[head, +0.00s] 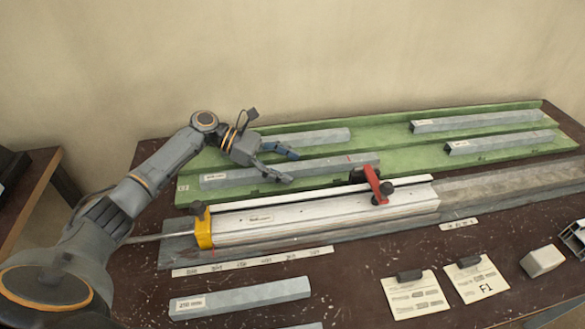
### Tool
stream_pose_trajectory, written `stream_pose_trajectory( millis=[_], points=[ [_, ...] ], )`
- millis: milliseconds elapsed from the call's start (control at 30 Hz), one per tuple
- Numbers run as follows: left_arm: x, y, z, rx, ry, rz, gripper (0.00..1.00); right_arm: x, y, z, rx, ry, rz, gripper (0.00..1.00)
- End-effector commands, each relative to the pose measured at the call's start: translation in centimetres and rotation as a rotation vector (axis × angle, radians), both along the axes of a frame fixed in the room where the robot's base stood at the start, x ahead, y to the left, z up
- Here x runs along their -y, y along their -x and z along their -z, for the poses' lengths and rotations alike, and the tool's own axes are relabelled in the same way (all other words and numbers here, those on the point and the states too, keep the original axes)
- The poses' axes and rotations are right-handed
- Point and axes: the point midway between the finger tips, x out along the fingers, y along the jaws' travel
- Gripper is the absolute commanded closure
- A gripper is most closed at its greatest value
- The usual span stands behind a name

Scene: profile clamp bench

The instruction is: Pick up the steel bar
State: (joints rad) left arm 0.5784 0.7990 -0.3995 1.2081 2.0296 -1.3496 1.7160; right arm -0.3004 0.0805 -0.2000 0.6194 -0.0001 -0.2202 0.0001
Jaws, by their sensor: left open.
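Several grey steel bars are in view, and I cannot tell which one the task means. One long bar (330,167) with a red mark lies at the front of the green tray (390,160). My left gripper (291,167) is open and empty, its fingers at or just above this bar's middle; contact cannot be told. The gripper hides part of the bar. Another bar (322,137) lies behind the gripper. Two more bars, one far right (475,121) and one nearer (500,142), lie on the tray. A labelled bar (250,296) lies on the bench in front. My right gripper is not in view.
A pale clamp fixture (330,215) with a yellow end block (203,229) and a red lever (376,185) stands in front of the tray. A wall rises behind.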

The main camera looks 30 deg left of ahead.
Motion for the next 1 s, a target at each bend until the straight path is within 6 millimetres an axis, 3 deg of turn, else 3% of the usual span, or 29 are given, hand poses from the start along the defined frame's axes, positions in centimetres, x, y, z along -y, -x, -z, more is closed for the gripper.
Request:
stream_pose_trajectory(
  millis=[100, 433, 1000],
  points=[
    [-0.03, 0.0, -0.01, 0.0, 0.0, 0.0, 0.32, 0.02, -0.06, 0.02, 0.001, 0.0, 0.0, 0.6],
    [-0.05, 0.03, 0.05, -0.001, -0.001, 0.001, 0.99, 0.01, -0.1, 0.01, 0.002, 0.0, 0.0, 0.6],
    [-0.04, 0.06, -0.46, 0.0, -0.003, 0.003, 1.0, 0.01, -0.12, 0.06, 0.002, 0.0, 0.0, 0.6]
  ],
)
